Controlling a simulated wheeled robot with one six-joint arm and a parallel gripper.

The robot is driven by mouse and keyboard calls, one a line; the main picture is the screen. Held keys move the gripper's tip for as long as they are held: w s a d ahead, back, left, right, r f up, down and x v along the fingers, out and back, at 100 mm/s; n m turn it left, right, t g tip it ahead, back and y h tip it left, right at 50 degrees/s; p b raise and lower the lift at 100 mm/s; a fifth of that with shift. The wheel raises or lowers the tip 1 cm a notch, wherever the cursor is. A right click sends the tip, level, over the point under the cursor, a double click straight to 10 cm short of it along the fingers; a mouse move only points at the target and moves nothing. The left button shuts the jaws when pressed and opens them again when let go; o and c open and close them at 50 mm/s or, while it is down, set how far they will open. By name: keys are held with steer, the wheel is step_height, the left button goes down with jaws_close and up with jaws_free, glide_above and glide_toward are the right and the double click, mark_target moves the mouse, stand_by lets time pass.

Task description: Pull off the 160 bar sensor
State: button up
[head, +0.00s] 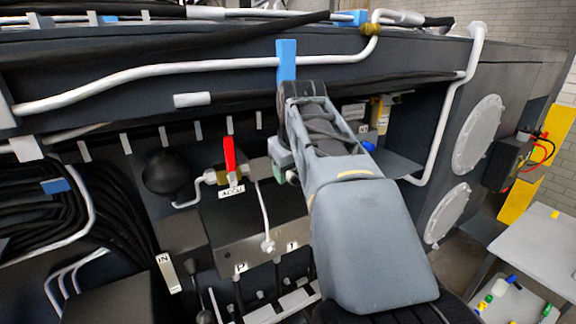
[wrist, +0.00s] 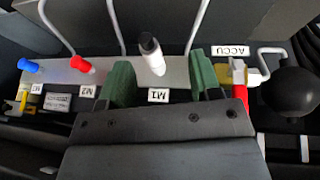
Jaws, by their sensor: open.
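A white upright sensor (wrist: 152,58) with a black top stands on the grey block (wrist: 178,72) behind the M1 label in the wrist view. No 160 bar marking is readable on it. My gripper (wrist: 162,70) is open, its two green fingers on either side of the sensor with gaps to both. I cannot tell how far down the fingers reach along it. In the head view my gripper (head: 284,165) is beside the block, and my arm hides the sensor.
A red valve handle (head: 230,156) and black ball accumulator (head: 164,173) sit left of my gripper in the head view. A red cap (wrist: 81,63) and blue cap (wrist: 28,66) stand along the block in the wrist view. A white pipe (head: 150,75) and chassis beam run above.

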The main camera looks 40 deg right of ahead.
mark_target(296, 179)
steer(key=w, duration=0.1)
steer(key=w+d+p, duration=0.1)
steer(key=w, duration=0.1)
steer(key=w+d+p, duration=0.1)
steer(key=shift+w+d+r, duration=0.1)
steer(key=shift+w+d, duration=0.15)
steer(key=shift+w, duration=0.1)
steer(key=x, duration=0.3)
steer(key=shift+f, duration=0.35)
steer(key=shift+w+d+f, duration=0.15)
steer(key=shift+w+f, duration=0.1)
steer(key=shift+f, duration=0.45)
jaws_close()
steer(key=shift+s, duration=0.15)
steer(key=shift+s+a+b, duration=0.15)
steer(key=shift+s+b, duration=0.35)
steer(key=shift+s, duration=0.45)
steer(key=shift+s+a+b, duration=0.15)
steer(key=shift+s+b, duration=0.3)
steer(key=shift+s, duration=0.55)
